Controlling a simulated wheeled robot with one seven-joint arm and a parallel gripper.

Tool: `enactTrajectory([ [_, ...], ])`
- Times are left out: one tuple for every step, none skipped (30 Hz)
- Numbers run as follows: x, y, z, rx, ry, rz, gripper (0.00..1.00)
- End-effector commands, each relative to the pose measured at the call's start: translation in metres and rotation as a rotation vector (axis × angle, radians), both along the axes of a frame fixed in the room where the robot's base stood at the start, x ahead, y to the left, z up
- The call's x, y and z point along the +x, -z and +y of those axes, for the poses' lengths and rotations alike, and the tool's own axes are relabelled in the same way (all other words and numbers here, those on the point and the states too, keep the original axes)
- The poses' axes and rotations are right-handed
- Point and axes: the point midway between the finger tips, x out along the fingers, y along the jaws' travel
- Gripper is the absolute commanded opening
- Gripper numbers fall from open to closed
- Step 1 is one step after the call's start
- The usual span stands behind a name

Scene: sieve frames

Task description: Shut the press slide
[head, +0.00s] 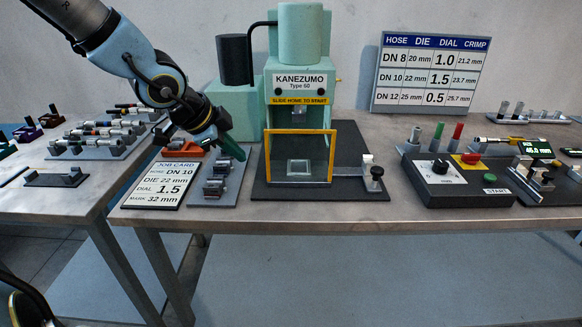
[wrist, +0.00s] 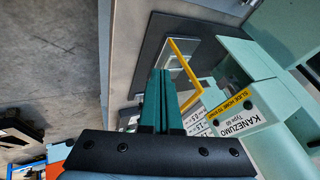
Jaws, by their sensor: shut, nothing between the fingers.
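The press (head: 300,85), mint green and labelled KANEZUMO Type 60, stands on a dark base plate (head: 320,190). Its yellow label reads SLIDE HOME TO START. A clear panel with a yellow frame (head: 333,150) is at its front, and a pale square block (head: 299,169) shows through it. A metal piece with a dark knob (head: 376,172) is at the right of the frame. How far the slide stands open is not clear. My gripper (head: 238,151) is shut and empty, left of the press. In the wrist view its green fingers (wrist: 160,100) are together, with the yellow frame (wrist: 185,75) beyond.
A rack of metal dies (head: 215,180) and the job card (head: 162,185) lie below and left of my gripper. The control box (head: 458,180) stands right of the press. The bench front between them is clear. A left table (head: 60,195) holds several hose fittings.

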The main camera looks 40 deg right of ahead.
Motion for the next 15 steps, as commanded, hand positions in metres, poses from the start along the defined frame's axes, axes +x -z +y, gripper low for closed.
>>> enactTrajectory([
  [-0.003, -0.005, -0.006, -0.014, 0.026, -0.008, 0.0],
  [-0.005, -0.005, -0.008, -0.018, 0.039, -0.012, 0.0],
  [-0.006, -0.005, -0.011, -0.021, 0.048, -0.016, 0.0],
  [-0.006, -0.003, -0.012, -0.022, 0.051, -0.017, 0.0],
  [-0.006, -0.001, -0.014, -0.023, 0.052, -0.017, 0.0],
  [-0.006, 0.003, -0.016, -0.023, 0.053, -0.017, 0.0],
  [-0.006, 0.006, -0.018, -0.022, 0.052, -0.017, 0.0],
  [-0.005, 0.01, -0.02, -0.022, 0.052, -0.016, 0.0],
  [-0.005, 0.015, -0.023, -0.021, 0.052, -0.016, 0.0],
  [-0.005, 0.019, -0.026, -0.021, 0.053, -0.016, 0.0],
  [-0.004, 0.023, -0.029, -0.022, 0.052, -0.017, 0.0],
  [-0.003, 0.029, -0.033, -0.021, 0.053, -0.016, 0.0],
  [-0.002, 0.034, -0.035, -0.02, 0.052, -0.016, 0.0],
  [-0.002, 0.038, -0.039, -0.021, 0.052, -0.015, 0.0],
  [-0.001, 0.043, -0.043, -0.02, 0.052, -0.016, 0.0],
])
